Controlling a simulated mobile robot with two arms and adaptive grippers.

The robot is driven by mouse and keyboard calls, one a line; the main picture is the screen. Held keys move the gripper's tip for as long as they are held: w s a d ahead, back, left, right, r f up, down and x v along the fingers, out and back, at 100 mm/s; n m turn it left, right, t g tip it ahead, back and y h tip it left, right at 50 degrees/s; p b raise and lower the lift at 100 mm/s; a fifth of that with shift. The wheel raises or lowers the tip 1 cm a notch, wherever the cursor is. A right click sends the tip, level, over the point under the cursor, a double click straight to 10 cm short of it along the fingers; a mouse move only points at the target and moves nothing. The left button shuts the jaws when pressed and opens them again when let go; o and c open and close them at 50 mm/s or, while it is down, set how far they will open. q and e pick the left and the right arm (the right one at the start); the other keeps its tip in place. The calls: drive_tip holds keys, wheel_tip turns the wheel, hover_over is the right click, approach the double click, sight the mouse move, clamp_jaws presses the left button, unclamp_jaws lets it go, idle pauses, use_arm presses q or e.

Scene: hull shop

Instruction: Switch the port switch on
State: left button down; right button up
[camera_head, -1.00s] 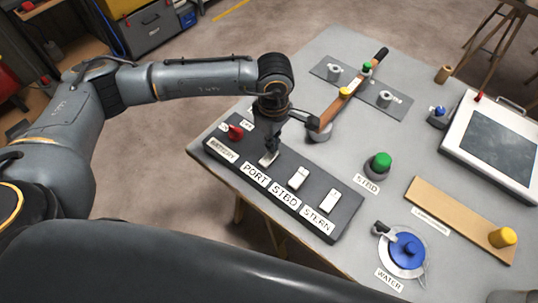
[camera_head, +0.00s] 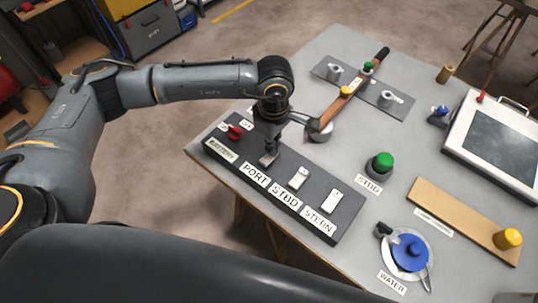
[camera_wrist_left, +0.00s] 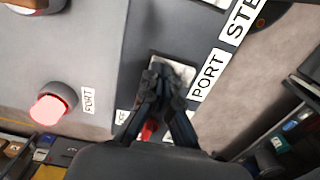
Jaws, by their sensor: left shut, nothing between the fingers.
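The dark switch panel (camera_head: 341,218) lies along the near left edge of the table. The port switch (camera_head: 266,161) is a pale rocker above the PORT label (camera_head: 255,174). My left gripper (camera_head: 268,156) is shut and empty, pointing down right at the port switch and hiding part of it. In the left wrist view the fingertips (camera_wrist_left: 163,72) overlap the pale port switch (camera_wrist_left: 181,70); whether they press it I cannot tell. The STBD switch (camera_head: 299,178) and STERN switch (camera_head: 332,201) sit beside it. My right gripper is not in view.
A red battery knob (camera_head: 235,132) is close on the panel's left end. A lever with a wooden arm (camera_head: 333,109) stands behind the gripper. A green button (camera_head: 380,163), a blue water valve (camera_head: 408,252) and a white-framed screen (camera_head: 497,143) are farther right.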

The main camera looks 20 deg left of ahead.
use_arm(q)
drive_tip(key=shift+r+p, duration=1.45)
drive_tip(key=shift+r, duration=2.05)
